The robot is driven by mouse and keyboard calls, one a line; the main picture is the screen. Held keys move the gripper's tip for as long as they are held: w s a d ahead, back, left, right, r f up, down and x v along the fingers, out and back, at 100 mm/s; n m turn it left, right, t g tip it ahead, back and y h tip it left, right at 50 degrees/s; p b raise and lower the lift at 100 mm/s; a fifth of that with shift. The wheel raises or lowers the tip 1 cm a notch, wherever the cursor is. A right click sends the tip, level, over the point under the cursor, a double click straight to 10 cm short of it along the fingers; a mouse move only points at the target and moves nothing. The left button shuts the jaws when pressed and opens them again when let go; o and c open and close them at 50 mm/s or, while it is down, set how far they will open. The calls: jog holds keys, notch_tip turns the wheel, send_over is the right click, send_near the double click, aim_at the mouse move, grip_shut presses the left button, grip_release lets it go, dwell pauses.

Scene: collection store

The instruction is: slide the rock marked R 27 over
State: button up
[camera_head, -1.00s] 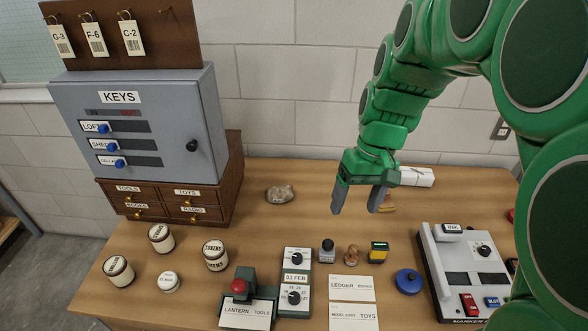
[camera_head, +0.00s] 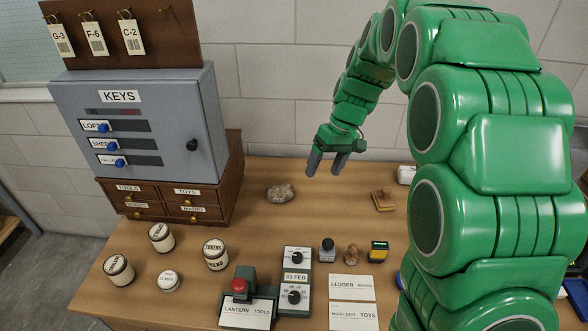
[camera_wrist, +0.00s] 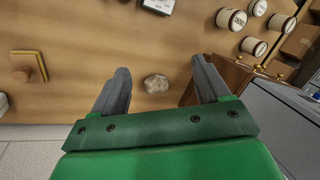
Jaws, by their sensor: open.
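A small grey-brown rock (camera_head: 280,193) lies on the table at the back, just right of the wooden drawer unit. It also shows in the wrist view (camera_wrist: 156,83), between the two finger lines and below them. No R 27 marking is readable on it. My gripper (camera_head: 326,164) is open and empty, above the table to the right of the rock in the head view. In the wrist view my gripper (camera_wrist: 158,88) shows its two grey fingers spread apart, with nothing between them at their height.
The drawer unit (camera_head: 170,203) with the grey key cabinet (camera_head: 140,130) stands left of the rock. A stamp-like wooden block (camera_head: 383,200) lies to the right. Labelled jars (camera_head: 215,255) and a dial box (camera_head: 296,283) stand in front. The tabletop around the rock is mostly clear.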

jog(key=w+a+f+n, duration=0.1)
jog(key=w+a+f, duration=0.2)
jog(key=w+f, duration=0.2)
jog(key=w+a+f+n+y, duration=0.1)
jog(key=w+a+f, duration=0.2)
jog(key=w+f, duration=0.3)
jog(key=w+a+f+n+y, duration=0.1)
jog(key=w+a+f+n, duration=0.1)
jog(key=w+f, duration=0.4)
jog(key=shift+w+a, duration=0.6)
jog(key=shift+f, duration=0.15)
jog(key=shift+x, duration=3.85)
jog(key=c, duration=1.3)
jog(key=shift+s+d+f, duration=0.1)
jog(key=shift+d, duration=10)
grip_shut()
